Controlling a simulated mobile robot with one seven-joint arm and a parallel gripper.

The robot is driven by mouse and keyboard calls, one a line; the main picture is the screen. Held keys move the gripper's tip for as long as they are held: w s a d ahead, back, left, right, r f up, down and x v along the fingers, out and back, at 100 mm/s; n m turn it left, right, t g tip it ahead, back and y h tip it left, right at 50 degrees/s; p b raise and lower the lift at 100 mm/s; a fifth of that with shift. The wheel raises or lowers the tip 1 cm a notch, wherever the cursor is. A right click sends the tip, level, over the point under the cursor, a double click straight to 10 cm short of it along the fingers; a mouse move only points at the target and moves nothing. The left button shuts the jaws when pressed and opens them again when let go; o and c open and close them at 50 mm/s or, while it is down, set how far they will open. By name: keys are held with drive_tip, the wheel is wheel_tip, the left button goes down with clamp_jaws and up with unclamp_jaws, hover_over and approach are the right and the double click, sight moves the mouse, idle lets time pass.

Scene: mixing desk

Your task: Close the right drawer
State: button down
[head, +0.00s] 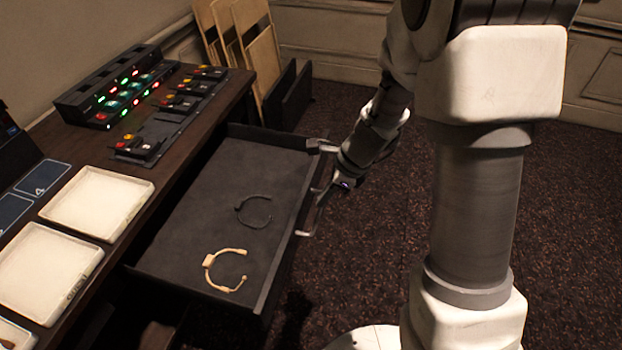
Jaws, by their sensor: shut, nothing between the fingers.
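A dark grey drawer (190,215) stands pulled well out from the desk in the head view. Its front panel (285,252) faces right and carries a pale metal handle (306,234). My gripper (322,196) is at the outer side of this front, beside the handle and pointing down towards it. Its fingers are shut with nothing between them. They are small and partly merge with the handle, so I cannot tell whether they touch it.
A dark headband (254,222) and a tan one (209,262) lie in the drawer. White trays (98,203) and a lit control panel (118,90) sit on the desk. Folded wooden chairs (255,45) and a dark box-like shape (290,97) stand behind.

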drive_tip(key=w+a+f+b, duration=0.1)
drive_tip(key=f+b, duration=0.1)
drive_tip(key=f, duration=0.3)
drive_tip(key=w+a+f+m+b, duration=0.1)
drive_tip(key=a+f+b, duration=0.1)
drive_tip(key=f, duration=0.4)
drive_tip(key=shift+a, duration=0.1)
